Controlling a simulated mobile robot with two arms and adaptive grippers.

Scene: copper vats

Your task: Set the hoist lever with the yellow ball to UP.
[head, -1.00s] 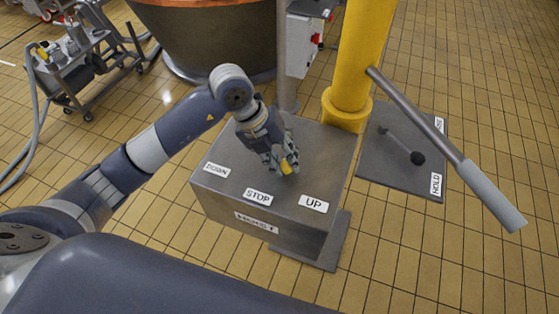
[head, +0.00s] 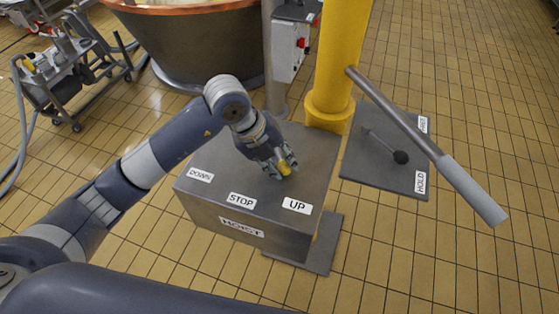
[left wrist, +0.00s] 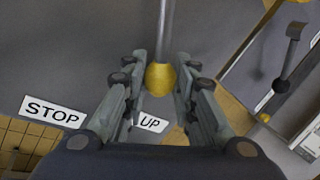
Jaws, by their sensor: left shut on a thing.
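The hoist box (head: 262,214) is a grey metal box with labels DOWN (head: 201,175), STOP (head: 242,200) and UP (head: 297,206) along its top front edge. My left gripper (head: 285,170) is shut on the yellow ball (head: 285,168) of the hoist lever, above the box top. The ball stands behind the UP label and slightly to its left. In the left wrist view the yellow ball (left wrist: 161,79) sits between the fingers, with its grey lever shaft (left wrist: 166,30) running up the picture. In the head view my gripper hides the shaft. My right gripper is not in view.
A yellow post (head: 337,60) stands behind the box, with a long grey-handled bar (head: 425,145) sticking out right. A plate (head: 385,155) marked HOLD carries a black-knobbed lever (head: 400,157). A copper-rimmed vat (head: 195,45) stands behind. A wheeled cart (head: 75,75) is at left.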

